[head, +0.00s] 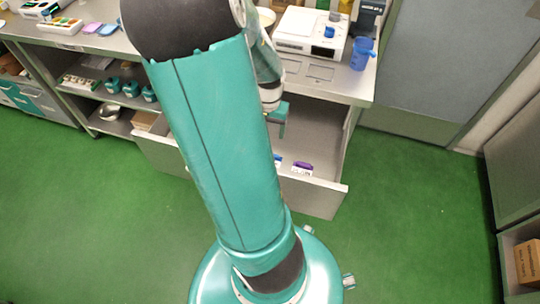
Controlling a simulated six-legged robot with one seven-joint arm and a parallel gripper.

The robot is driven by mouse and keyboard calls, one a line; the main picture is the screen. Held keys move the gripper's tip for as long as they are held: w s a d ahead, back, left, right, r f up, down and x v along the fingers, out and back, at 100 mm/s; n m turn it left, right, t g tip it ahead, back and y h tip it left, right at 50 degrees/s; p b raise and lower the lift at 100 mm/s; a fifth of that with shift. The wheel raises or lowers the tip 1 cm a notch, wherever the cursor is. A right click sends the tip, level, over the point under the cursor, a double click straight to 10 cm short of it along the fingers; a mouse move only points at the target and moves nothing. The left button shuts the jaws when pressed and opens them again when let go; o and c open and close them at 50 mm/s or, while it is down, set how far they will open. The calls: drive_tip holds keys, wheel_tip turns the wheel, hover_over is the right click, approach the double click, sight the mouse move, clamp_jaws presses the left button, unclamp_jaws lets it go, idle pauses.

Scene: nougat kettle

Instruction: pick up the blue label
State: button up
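An open drawer (312,193) juts out from the metal counter. A small blue and white item (278,161), which looks like the blue label, is in the drawer, partly hidden behind my arm. A purple and white item (302,168) lies just to its right. My gripper (281,130) hangs over the back part of the drawer, above and apart from these items in the picture. It is small and partly hidden by my arm, so I cannot tell whether its fingers are open or shut.
On the counter (352,92) stand a white scale-like device (310,36) and a blue cup (361,54). Shelves at left hold several teal containers (131,89). A cardboard box (528,262) sits at the right. The green floor around the drawer is clear.

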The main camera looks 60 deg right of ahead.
drive_tip(key=f, duration=0.5)
drive_tip(key=s+f, duration=0.1)
drive_tip(key=f, duration=0.2)
drive_tip(key=shift+d+f, duration=0.3)
drive_tip(key=shift+d, duration=0.05)
drive_tip(key=shift+d+f, duration=0.1)
drive_tip(key=shift+f, duration=2.8)
drive_tip(key=c, duration=0.7)
